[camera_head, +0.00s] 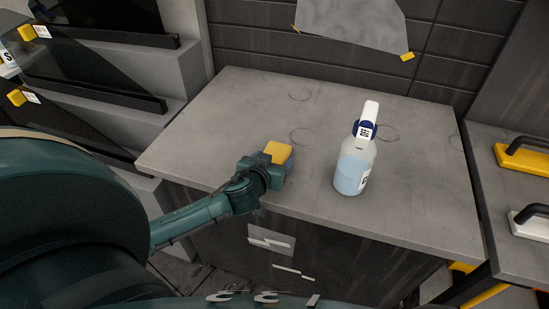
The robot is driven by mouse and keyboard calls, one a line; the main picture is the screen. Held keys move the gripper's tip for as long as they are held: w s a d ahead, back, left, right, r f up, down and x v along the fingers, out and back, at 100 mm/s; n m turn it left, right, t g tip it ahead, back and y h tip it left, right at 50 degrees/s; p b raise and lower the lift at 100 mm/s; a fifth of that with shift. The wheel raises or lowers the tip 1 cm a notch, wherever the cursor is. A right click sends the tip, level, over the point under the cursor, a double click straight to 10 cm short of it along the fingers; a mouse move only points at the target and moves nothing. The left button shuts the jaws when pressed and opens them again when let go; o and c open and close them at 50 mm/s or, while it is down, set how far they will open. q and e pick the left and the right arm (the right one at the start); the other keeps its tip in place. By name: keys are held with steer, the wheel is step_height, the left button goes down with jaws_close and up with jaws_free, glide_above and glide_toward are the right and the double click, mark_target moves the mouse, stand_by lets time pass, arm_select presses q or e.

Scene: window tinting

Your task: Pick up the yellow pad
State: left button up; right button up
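The yellow pad (279,151) is a small block near the front left of the grey worktop. My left gripper (266,168) reaches in from the left, right up against the pad. Its fingers cover the pad's near lower part. I cannot tell whether the fingers grip the pad or only stand around it, nor whether the pad rests on the worktop. My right gripper is not in view.
A spray bottle (354,168) with blue liquid stands upright to the pad's right on the worktop (230,110). A yellow-based tool (522,158) and a white one (531,222) lie on the right-hand counter. Dark panels on grey steps are at left.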

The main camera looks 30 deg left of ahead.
arm_select(q)
steer(key=c, duration=0.6)
